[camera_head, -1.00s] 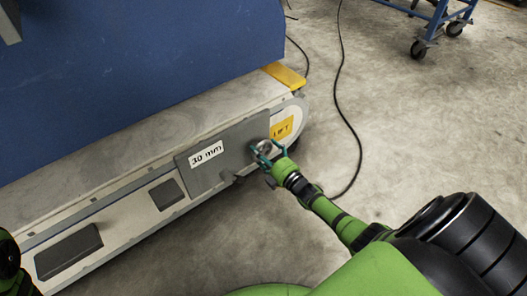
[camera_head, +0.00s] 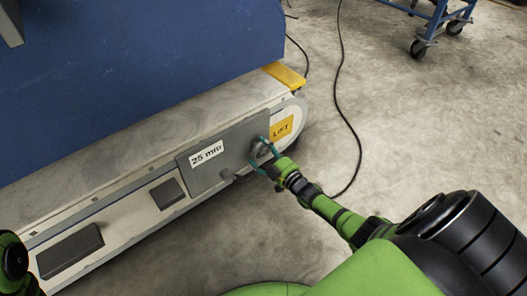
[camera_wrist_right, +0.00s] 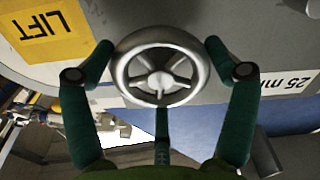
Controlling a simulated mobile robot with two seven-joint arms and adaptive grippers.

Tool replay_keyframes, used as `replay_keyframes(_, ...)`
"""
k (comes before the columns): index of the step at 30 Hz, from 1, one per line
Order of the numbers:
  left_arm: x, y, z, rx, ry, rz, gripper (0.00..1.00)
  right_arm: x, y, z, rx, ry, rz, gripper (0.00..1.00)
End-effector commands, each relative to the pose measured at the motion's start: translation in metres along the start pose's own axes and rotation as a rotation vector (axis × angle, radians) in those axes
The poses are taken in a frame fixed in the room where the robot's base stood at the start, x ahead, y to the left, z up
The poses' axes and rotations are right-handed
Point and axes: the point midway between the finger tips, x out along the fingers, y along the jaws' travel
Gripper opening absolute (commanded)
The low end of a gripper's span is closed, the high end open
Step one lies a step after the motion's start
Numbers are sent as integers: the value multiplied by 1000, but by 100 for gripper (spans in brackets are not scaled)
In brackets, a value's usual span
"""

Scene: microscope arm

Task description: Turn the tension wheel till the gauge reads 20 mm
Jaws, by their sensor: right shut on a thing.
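The tension wheel (camera_wrist_right: 158,68) is a silver spoked handwheel on the grey side plate (camera_head: 229,170) of the machine; in the head view the wheel (camera_head: 260,148) is partly hidden by my fingers. The gauge label (camera_head: 207,153) reads 25 mm; its edge also shows in the right wrist view (camera_wrist_right: 292,83), turned over. My right gripper (camera_head: 264,155) is shut on the wheel, with one teal finger on each side of the rim in the right wrist view (camera_wrist_right: 158,65). Of my left arm only a piece shows at the lower left edge; its gripper is not seen.
A yellow LIFT sign (camera_head: 281,129) is right of the wheel. The long machine base (camera_head: 120,185) runs to the left under a blue cover (camera_head: 140,60). A black cable (camera_head: 345,110) lies on the floor. A blue wheeled cart (camera_head: 437,25) stands far back.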

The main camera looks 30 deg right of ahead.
Motion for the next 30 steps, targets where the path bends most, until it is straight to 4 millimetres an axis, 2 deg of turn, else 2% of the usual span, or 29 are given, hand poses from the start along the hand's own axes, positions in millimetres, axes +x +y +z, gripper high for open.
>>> replay_keyframes(9,0,0,0,0,-1,-1,63,1,3,1,80,-5,4,54)
replay_keyframes(22,-1,0,0,-1,-1,-1,63,1,3,1,87,-5,4,54)
replay_keyframes(23,-1,0,0,-1,-1,-1,63,1,2,1,87,-5,4,94)
replay_keyframes(24,-1,0,0,-1,-1,-1,63,1,2,1,87,-4,4,100)
replay_keyframes(30,-1,0,0,-1,-1,-2,63,0,1,1,87,-3,2,100)
